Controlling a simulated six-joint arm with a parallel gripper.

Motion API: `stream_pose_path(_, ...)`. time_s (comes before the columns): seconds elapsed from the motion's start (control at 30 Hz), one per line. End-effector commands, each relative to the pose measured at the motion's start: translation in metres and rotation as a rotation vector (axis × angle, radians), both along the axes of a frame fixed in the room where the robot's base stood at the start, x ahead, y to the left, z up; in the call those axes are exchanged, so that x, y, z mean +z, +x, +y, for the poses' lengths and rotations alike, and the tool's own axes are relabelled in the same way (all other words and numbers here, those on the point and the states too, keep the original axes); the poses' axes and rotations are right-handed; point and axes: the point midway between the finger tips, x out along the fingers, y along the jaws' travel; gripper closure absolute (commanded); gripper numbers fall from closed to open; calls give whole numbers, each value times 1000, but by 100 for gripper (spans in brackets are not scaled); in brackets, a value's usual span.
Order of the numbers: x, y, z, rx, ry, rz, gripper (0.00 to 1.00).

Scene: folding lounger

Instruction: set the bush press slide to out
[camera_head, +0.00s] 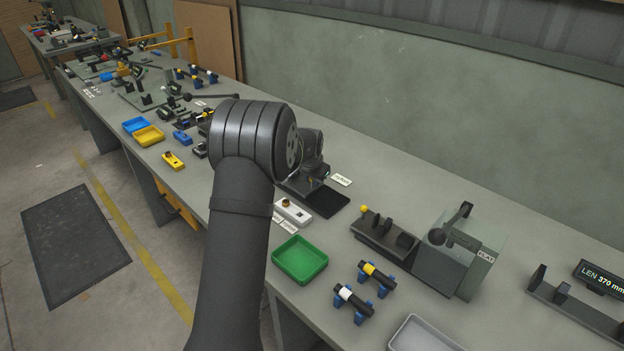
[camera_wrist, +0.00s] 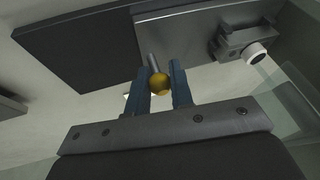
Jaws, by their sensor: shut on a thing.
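In the wrist view, my gripper (camera_wrist: 160,72) has its two blue fingers on either side of a yellow ball knob (camera_wrist: 159,84) and is shut on it. A short metal rod (camera_wrist: 153,62) runs from the knob toward a grey metal plate (camera_wrist: 188,35). A small dark fixture with a white ring (camera_wrist: 254,54) sits on the plate's right side. I take this to be the bush press slide and its knob. In the head view, my arm hides the fingers, the knob and most of this station, so the slide's position cannot be told.
In the head view, a dark mat (camera_head: 327,203) lies beside the station. A green tray (camera_head: 299,260), a white block (camera_head: 293,211) and a grey machine with a lever (camera_head: 455,250) stand nearby on the bench. Blue (camera_head: 135,125) and yellow (camera_head: 149,136) trays lie farther left.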

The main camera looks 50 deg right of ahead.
Motion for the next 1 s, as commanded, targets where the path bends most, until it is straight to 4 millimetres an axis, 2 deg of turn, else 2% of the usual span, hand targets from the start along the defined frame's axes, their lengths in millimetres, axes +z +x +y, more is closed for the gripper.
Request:
stream_pose_path(0.07,0,-8,-1,-3,0,-1,100)
stream_pose_path(0.17,1,-30,-1,-5,0,0,100)
stream_pose_path(0.3,1,-73,-2,-9,1,0,100)
stream_pose_path(0.5,1,-119,-2,-6,-1,1,100)
stream_pose_path(0.63,1,-133,-1,-3,-2,1,100)
stream_pose_path(0.97,0,-137,-1,-4,-1,3,100)
stream_pose_path(1.0,0,-137,-1,-4,-1,3,72)
